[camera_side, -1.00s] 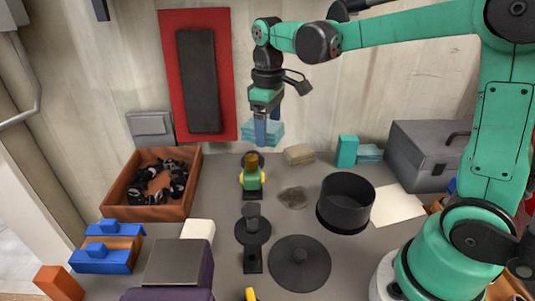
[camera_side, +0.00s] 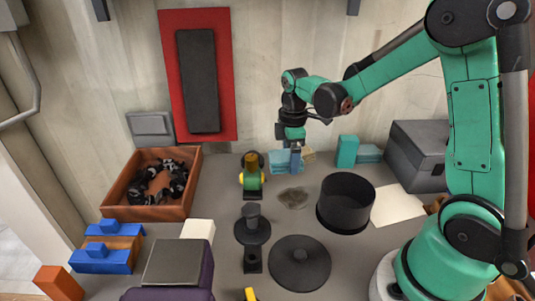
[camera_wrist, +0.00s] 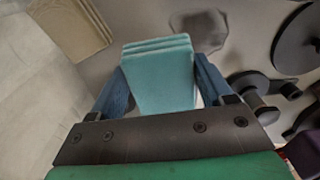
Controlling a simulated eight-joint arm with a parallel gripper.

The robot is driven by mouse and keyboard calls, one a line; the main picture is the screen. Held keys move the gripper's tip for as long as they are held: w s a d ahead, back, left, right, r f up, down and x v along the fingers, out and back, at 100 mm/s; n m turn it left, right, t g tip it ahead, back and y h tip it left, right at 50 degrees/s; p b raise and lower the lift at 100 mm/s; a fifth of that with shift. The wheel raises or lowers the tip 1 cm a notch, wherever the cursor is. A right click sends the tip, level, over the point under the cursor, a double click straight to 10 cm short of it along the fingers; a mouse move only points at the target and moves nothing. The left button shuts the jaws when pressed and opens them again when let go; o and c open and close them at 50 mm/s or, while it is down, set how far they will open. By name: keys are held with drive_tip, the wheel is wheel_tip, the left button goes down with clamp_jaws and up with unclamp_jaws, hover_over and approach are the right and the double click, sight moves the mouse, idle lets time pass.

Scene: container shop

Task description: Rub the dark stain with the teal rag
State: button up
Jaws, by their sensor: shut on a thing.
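The teal rag (camera_side: 279,163) is a folded, layered cloth, held between the blue fingers of my gripper (camera_side: 296,161). In the wrist view the rag (camera_wrist: 158,80) fills the space between both fingers of my gripper (camera_wrist: 162,68). The dark stain (camera_side: 293,198) is an irregular brownish patch on the grey table, nearer the side camera than the rag. In the wrist view the stain (camera_wrist: 203,30) lies beyond the rag, up and to the right, and is uncovered. The rag is low over the back of the table; I cannot tell whether it touches.
A black pot (camera_side: 345,205) stands right of the stain, and a green-and-yellow object (camera_side: 252,178) stands left. A tan folded piece (camera_wrist: 70,27) lies near the wall. A dark lid (camera_side: 300,263) lies in front. A grey toolbox (camera_side: 418,150) is back right.

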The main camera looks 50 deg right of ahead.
sight(289, 183)
wheel_tip(289, 183, down, 5)
drive_tip(key=shift+f, duration=0.1)
drive_tip(key=shift+s+a, duration=0.25)
drive_tip(key=shift+c, duration=0.7)
drive_tip(key=shift+s+a+f, duration=0.15)
drive_tip(key=shift+s+a, duration=0.9)
drive_tip(key=shift+a, duration=0.05)
drive_tip(key=shift+s+a, duration=0.55)
drive_tip(key=shift+s+a+r, duration=0.2)
drive_tip(key=shift+s+a, duration=0.35)
drive_tip(key=shift+s+a+f, duration=0.1)
drive_tip(key=shift+s+a, duration=0.1)
drive_tip(key=shift+w+d, duration=1.35)
drive_tip(key=shift+d, duration=0.05)
drive_tip(key=shift+w+d+f, duration=0.1)
drive_tip(key=shift+w+d, duration=0.7)
drive_tip(key=shift+w, duration=0.05)
drive_tip(key=shift+w+d+r, duration=0.2)
drive_tip(key=shift+d, duration=0.05)
drive_tip(key=shift+w+d+f, duration=0.15)
drive_tip(key=shift+w+d, duration=0.1)
drive_tip(key=shift+r, duration=4.1)
